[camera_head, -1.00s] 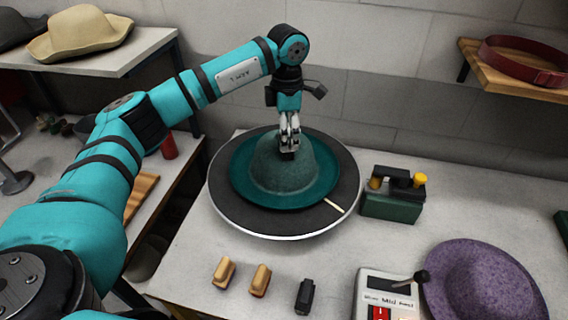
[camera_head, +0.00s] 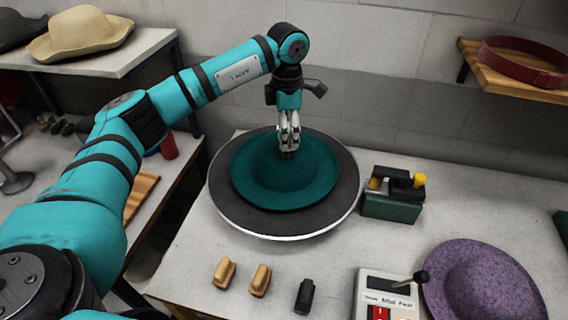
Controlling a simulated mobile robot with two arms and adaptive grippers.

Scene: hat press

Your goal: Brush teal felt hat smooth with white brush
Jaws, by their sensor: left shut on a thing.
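The teal felt hat (camera_head: 262,179) lies brim down on a dark round turntable (camera_head: 222,205) with a pale rim. Its crown and brim look even and smooth in colour. My left gripper (camera_head: 288,143) points down over the back right part of the crown, shut on a small brush (camera_head: 287,155). The fingers hide most of the brush, and I cannot make out its white colour. I cannot tell whether it touches the felt. My right gripper is not in view.
Two tan-handled brushes (camera_head: 225,272) and a black one (camera_head: 304,296) lie in front of the turntable. A green box with a black and yellow tool (camera_head: 392,204) stands right. A control box (camera_head: 385,289) and purple hat (camera_head: 482,285) are at front right.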

